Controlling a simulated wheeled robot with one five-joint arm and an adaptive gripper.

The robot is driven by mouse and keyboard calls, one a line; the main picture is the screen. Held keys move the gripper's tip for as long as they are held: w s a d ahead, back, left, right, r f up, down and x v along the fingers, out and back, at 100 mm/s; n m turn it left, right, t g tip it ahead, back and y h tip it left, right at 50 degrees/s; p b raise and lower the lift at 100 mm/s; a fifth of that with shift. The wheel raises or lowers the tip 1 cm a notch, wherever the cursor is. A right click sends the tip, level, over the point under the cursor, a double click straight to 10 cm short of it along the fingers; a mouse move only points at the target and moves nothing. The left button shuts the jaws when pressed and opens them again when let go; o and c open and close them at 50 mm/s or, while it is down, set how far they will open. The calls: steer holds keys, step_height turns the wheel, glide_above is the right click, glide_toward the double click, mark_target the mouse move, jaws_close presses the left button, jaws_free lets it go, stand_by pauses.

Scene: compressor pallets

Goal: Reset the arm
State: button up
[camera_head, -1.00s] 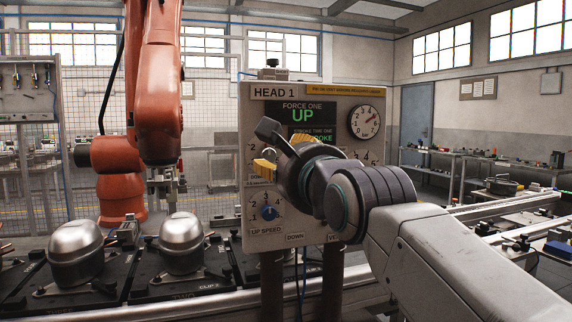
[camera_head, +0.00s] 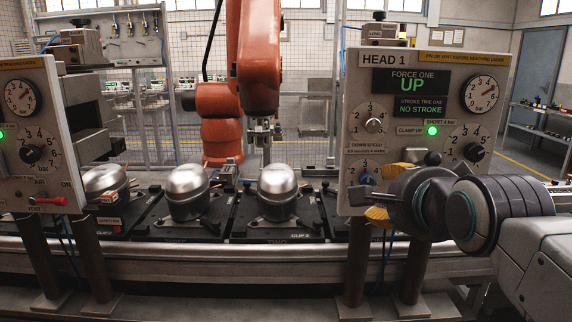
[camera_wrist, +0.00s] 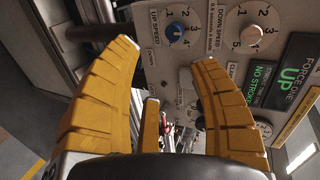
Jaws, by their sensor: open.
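My gripper (camera_head: 381,193) is at the right in the head view, in front of the lower left part of the HEAD 1 panel (camera_head: 357,105). Its yellow fingers are spread apart in the wrist view (camera_wrist: 164,62), with nothing held between them. The panel's face lies beyond the fingers there, with the blue UP SPEED knob (camera_wrist: 176,33) and the DOWN SPEED knob (camera_wrist: 250,36). I cannot tell whether a finger touches the panel. My arm hides the panel's lower right part in the head view.
Silver compressor domes (camera_head: 188,181) and (camera_head: 278,183) stand on black pallets behind a metal rail (camera_head: 230,258). An orange robot arm (camera_head: 258,60) hangs above them. A second control panel (camera_head: 40,100) stands at the left. The HEAD 1 display reads FORCE ONE UP, NO STROKE.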

steer(key=s+f+n+g+p, duration=0.5)
steer(key=s+n, duration=0.3)
steer(key=s, duration=0.2)
steer(key=s+f+n+g+p, duration=0.5)
steer(key=s+f+n+p, duration=0.2)
steer(key=s, duration=0.3)
steer(key=shift+s+f+n+p, duration=0.25)
steer(key=shift+s+n+p, duration=0.1)
steer(key=shift+n, duration=0.35)
steer(key=shift+o, duration=0.2)
steer(key=shift+w, duration=0.1)
